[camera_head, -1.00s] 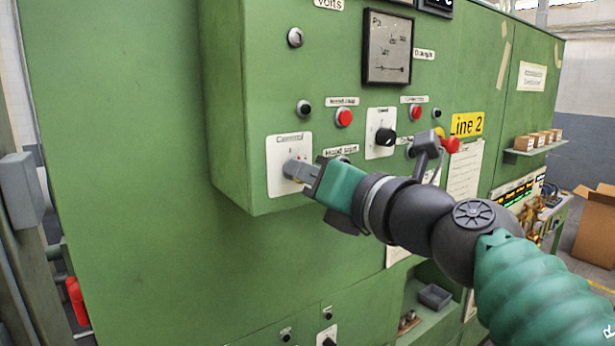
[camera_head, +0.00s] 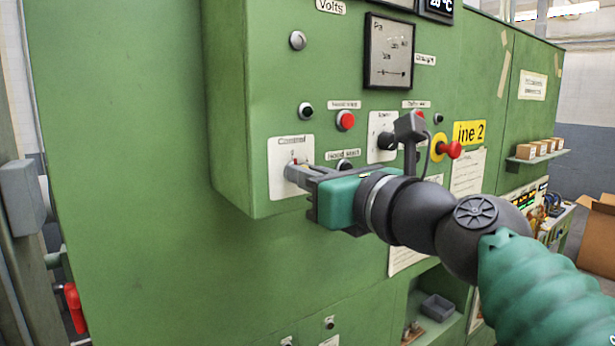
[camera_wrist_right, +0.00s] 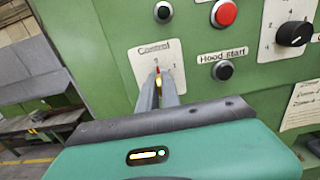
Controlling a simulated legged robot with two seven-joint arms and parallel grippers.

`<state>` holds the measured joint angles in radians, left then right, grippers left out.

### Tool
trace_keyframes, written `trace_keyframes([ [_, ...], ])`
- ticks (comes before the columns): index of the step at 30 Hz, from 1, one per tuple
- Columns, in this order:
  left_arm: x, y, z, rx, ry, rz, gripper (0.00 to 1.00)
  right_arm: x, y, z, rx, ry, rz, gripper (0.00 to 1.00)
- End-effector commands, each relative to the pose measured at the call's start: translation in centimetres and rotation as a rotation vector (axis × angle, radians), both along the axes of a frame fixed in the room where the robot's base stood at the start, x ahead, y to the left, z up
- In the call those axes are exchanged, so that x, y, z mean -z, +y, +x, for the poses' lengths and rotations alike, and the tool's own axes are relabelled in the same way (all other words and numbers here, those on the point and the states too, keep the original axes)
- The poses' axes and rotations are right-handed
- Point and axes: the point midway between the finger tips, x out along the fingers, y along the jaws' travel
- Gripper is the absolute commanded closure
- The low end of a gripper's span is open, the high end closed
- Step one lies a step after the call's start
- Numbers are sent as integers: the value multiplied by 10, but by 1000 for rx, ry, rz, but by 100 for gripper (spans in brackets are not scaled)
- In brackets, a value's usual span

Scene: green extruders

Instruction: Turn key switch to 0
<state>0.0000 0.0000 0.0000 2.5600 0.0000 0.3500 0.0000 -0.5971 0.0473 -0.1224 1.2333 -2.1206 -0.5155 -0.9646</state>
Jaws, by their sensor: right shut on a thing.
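The key switch sits on the white plate labelled "Control" (camera_head: 283,150) at the lower left of the green panel. In the wrist view the same plate (camera_wrist_right: 172,58) shows a "1" mark at its right and a small red mark above the fingers. My right gripper (camera_head: 292,174) is at this plate, its fingers closed on the key of the switch. In the wrist view a small yellowish bit of the key (camera_wrist_right: 158,82) shows between the fingertips. The rest of the key is hidden by the fingers. My left gripper is not in view.
Next to the plate are a black "Hood start" button (camera_head: 345,165), a red button (camera_head: 345,121) and a black rotary knob (camera_head: 387,140). A red emergency button (camera_head: 450,149) sticks out at the right.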

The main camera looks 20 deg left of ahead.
Motion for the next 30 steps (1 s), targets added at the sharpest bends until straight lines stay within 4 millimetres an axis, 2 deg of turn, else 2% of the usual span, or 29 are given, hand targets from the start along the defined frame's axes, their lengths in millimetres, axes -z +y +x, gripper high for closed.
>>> trace_keyframes([
  [1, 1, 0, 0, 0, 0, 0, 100, 6, 2, 1, -3, 6, -11, 100],
  [8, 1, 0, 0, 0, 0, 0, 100, 6, 2, 1, -3, 6, -11, 100],
  [9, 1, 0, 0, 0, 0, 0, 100, 6, 2, 1, -3, 6, -11, 90],
  [14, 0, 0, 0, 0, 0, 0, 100, 4, 1, 1, -1, 3, -7, 71],
  [24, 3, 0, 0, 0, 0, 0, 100, 2, -3, -3, 1, -1, -2, 71],
  [26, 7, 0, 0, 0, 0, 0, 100, 3, -9, -7, 2, -2, -2, 71],
  [30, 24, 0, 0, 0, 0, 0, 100, 5, -36, -27, 3, -4, 0, 71],
])
